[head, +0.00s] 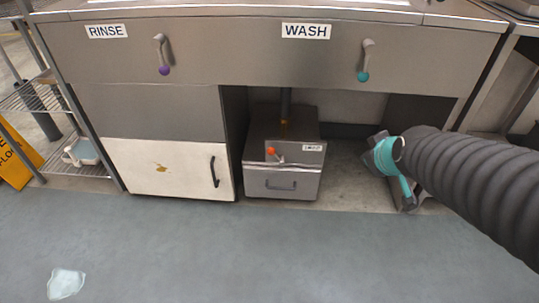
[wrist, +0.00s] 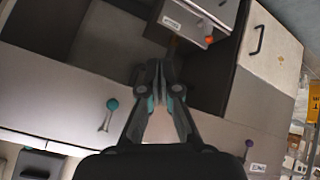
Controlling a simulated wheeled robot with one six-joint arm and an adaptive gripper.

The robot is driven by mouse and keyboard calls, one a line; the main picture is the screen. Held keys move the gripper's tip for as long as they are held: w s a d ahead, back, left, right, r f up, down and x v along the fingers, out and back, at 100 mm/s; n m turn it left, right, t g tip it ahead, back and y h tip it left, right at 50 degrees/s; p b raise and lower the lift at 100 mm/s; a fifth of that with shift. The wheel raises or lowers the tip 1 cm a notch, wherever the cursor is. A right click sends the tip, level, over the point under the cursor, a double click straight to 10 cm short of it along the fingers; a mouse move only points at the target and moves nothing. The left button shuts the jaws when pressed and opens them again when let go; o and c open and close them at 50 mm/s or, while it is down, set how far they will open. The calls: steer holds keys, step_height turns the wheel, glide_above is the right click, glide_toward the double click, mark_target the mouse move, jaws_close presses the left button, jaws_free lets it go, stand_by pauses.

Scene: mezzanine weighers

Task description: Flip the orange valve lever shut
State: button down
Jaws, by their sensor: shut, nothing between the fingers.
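The orange valve lever (head: 271,151) is a short metal handle with an orange knob. In the wrist view, which is turned over, the orange knob (wrist: 210,39) shows at the upper right, on the box near the top edge. My gripper (wrist: 157,70) is shut and empty. It is apart from the lever; in the head view my arm is to the right of the box.
Above on the counter front are a purple-knobbed lever (head: 163,70) under RINSE and a teal-knobbed lever (head: 363,75) under WASH. A white cabinet door (head: 150,170) stands left of the box. A clear scrap (head: 66,283) lies on the floor; the floor in front is otherwise open.

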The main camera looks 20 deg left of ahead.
mark_target(276, 156)
steer(key=w+a+f+n+t+y+b, duration=0.1)
steer(key=w+a+f+n+t, duration=0.1)
steer(key=w+a+f+n, duration=0.55)
steer(key=w+a+f+n+t+y+b, duration=0.1)
steer(key=w+a+f+n+y, duration=0.15)
steer(key=w+a+f, duration=0.55)
steer(key=s+a+f+n+t+y+b, duration=0.1)
steer(key=s+a+f+n+t, duration=0.2)
steer(key=a+f+n, duration=0.7)
steer(key=s+a+f, duration=0.2)
steer(key=a+f, duration=0.2)
steer(key=f, duration=0.1)
steer(key=shift+s+a+n, duration=0.3)
steer(key=shift+s+a, duration=0.05)
steer(key=shift+f, duration=0.1)
steer(key=w+a, duration=0.1)
steer(key=w, duration=1)
steer(key=shift+w+a+r, duration=0.25)
steer(key=shift+a+r, duration=0.05)
steer(key=shift+a, duration=0.05)
